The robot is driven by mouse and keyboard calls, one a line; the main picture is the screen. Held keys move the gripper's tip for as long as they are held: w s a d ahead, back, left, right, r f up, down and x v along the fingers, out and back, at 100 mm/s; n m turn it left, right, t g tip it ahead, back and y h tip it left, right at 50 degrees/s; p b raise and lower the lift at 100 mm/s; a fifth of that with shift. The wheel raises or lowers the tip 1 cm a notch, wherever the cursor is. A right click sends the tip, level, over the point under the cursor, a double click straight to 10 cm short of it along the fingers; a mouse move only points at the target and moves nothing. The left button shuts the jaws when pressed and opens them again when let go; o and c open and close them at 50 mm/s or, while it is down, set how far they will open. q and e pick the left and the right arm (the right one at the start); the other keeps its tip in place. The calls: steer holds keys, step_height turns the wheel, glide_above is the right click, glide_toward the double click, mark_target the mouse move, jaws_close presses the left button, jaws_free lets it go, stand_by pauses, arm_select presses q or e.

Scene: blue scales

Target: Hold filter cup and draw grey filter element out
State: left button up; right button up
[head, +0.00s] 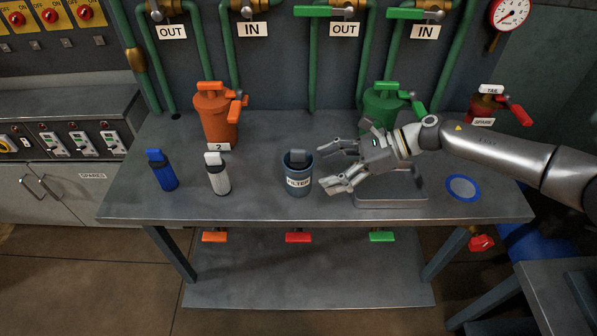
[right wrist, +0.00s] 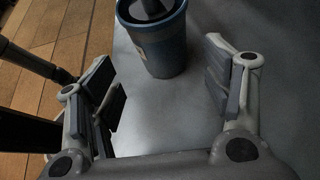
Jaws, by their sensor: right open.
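The blue-grey filter cup (head: 298,182), labelled FILTER, stands upright near the middle of the metal table. The grey filter element (head: 298,155) sits in it with its top showing above the rim. My right gripper (head: 325,166) is open and empty, just right of the cup, its fingers pointing left toward it. In the right wrist view the cup (right wrist: 158,48) stands ahead of the open fingers, with the dark grey element (right wrist: 148,8) in its mouth, cut off by the top edge. The cup is not between the finger pads. My left gripper is not in view.
A blue cartridge (head: 161,172) and a white cartridge (head: 217,175) stand left of the cup. An orange canister (head: 214,115) and a green canister (head: 380,107) stand behind. A metal tray (head: 390,203) lies under my right arm, and a blue-rimmed disc (head: 462,187) lies further right.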

mark_target(303, 178)
steer(key=x, duration=0.3)
steer(key=b+x, duration=0.1)
steer(key=x, duration=0.2)
steer(key=shift+w+f+b, duration=0.1)
steer(key=shift+f+b, duration=0.05)
steer(key=shift+b, duration=0.15)
steer(key=shift+a+f, duration=0.15)
steer(key=shift+a, duration=0.35)
steer(key=c, duration=0.8)
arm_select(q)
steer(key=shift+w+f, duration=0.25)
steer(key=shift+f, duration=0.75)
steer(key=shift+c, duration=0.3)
